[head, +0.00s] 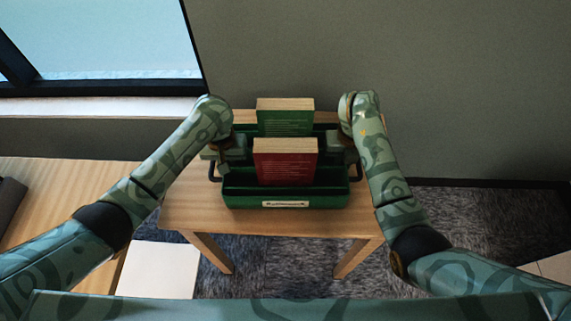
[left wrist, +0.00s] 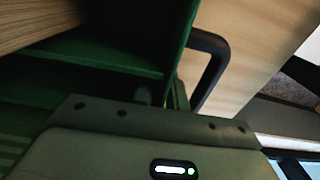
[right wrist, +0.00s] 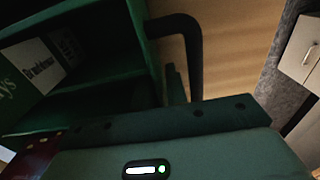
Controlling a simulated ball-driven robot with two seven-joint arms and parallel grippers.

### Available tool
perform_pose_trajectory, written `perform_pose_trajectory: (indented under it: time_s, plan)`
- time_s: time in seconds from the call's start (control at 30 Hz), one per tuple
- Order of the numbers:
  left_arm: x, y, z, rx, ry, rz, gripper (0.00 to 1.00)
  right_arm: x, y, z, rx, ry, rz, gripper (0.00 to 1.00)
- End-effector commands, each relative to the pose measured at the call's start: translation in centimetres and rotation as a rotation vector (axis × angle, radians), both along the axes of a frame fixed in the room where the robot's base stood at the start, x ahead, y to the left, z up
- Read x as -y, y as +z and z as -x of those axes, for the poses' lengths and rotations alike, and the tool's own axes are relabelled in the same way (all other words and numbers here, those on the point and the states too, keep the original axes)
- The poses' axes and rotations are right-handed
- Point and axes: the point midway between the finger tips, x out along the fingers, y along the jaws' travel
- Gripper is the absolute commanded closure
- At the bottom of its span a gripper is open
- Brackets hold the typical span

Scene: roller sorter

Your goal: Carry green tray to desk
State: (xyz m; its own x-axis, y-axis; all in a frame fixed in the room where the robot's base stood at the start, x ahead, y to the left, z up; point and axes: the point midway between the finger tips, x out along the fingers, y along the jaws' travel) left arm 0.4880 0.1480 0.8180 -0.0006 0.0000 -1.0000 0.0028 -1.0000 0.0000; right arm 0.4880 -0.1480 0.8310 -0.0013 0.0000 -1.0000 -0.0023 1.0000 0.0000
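The green tray (head: 285,201) stands on a small wooden table (head: 300,222), with a pale label on its front and a dark handle at each side. It holds a green book (head: 285,120) at the back and a red book (head: 285,162) in front, both upright. My left gripper (head: 222,152) is at the tray's left handle (left wrist: 214,62). My right gripper (head: 345,150) is at the right handle (right wrist: 185,45). The wrist housings hide most of the fingers, so I cannot tell whether either is closed on its handle.
A wooden desk (head: 75,195) is at the left, with a dark object (head: 8,198) at its far left edge. A grey wall (head: 400,70) and a window (head: 110,35) are behind. Dark carpet (head: 285,262) shows under and beside the table.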

Motion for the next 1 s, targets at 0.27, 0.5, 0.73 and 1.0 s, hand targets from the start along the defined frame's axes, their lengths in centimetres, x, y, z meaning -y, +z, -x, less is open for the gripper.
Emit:
perform_pose_trajectory:
  time_s: [0.27, 0.5, 0.73, 1.0]
  plan:
    - [0.0, 0.0, 0.0, 0.000, 0.000, 0.000, 1.00, 0.0, 0.0, 0.0, 0.000, 0.000, 0.000, 1.00]
    - [0.0, 0.3, -0.1, 0.003, 0.000, 0.001, 1.00, 0.0, 0.2, -0.1, 0.003, 0.000, 0.000, 1.00]
    - [0.0, 1.9, -0.2, 0.011, 0.000, 0.001, 1.00, 0.0, 1.9, -0.2, 0.011, 0.000, 0.000, 1.00]
    - [0.0, 5.5, -0.3, 0.026, 0.000, 0.001, 1.00, 0.0, 5.4, -0.3, 0.026, 0.000, 0.000, 1.00]
